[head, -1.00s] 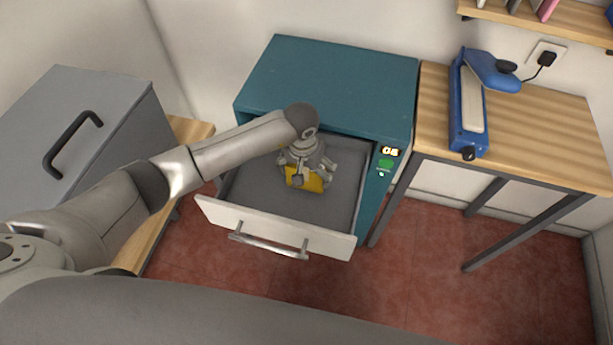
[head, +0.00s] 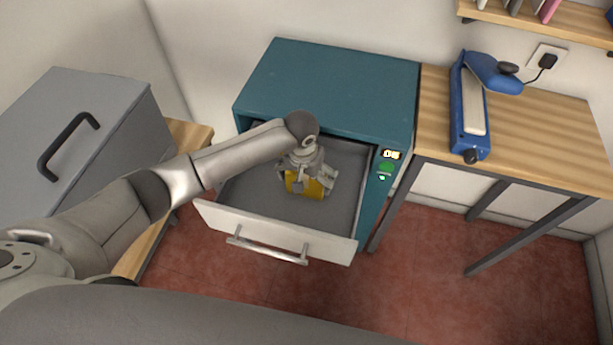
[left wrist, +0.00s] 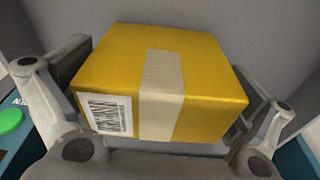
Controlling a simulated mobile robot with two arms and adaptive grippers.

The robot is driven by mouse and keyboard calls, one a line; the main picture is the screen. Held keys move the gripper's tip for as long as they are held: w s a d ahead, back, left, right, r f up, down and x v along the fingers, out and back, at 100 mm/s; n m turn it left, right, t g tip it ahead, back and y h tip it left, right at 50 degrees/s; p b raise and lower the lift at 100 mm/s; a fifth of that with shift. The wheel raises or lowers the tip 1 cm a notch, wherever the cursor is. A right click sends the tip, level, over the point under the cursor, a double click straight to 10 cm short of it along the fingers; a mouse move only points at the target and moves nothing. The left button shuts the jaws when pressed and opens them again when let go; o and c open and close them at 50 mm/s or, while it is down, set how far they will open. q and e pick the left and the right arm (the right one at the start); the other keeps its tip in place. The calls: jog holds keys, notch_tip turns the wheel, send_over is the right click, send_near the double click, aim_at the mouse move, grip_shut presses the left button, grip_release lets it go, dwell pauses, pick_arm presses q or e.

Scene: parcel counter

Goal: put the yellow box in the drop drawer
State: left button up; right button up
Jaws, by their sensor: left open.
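The yellow box (head: 306,187) is inside the open drop drawer (head: 247,200) of the teal cabinet (head: 330,85). My left gripper (head: 307,188) is down in the drawer at the box, with its jaws open. In the left wrist view the yellow box (left wrist: 160,85) shows a pale tape strip and a barcode label. The open fingers of my left gripper (left wrist: 155,120) stand on either side of it there. The hand hides part of the box in the head view, and I cannot tell whether it rests on the drawer floor. My right gripper is not in view.
The drawer front (head: 277,232) with its metal handle sticks out over the red floor. A grey lidded bin (head: 75,130) stands at the left. A wooden table (head: 540,130) at the right bears a blue sealing device (head: 470,110). The cabinet has a small lit display (head: 391,154).

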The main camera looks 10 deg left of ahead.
pick_arm(q)
jog(key=shift+r+p, duration=0.3)
jog(key=shift+r, duration=0.2)
jog(key=shift+s+a+r+p, duration=0.15)
jog(key=shift+r+p, duration=0.55)
jog(key=shift+r, duration=0.4)
jog(key=shift+s+d+r+p, duration=0.1)
jog(key=shift+s+r+p, duration=0.1)
jog(key=shift+r+p, duration=0.7)
jog(key=shift+s+a+r+p, duration=0.15)
jog(key=shift+r+p, duration=0.3)
jog(key=shift+r, duration=0.9)
jog(key=shift+d, duration=0.1)
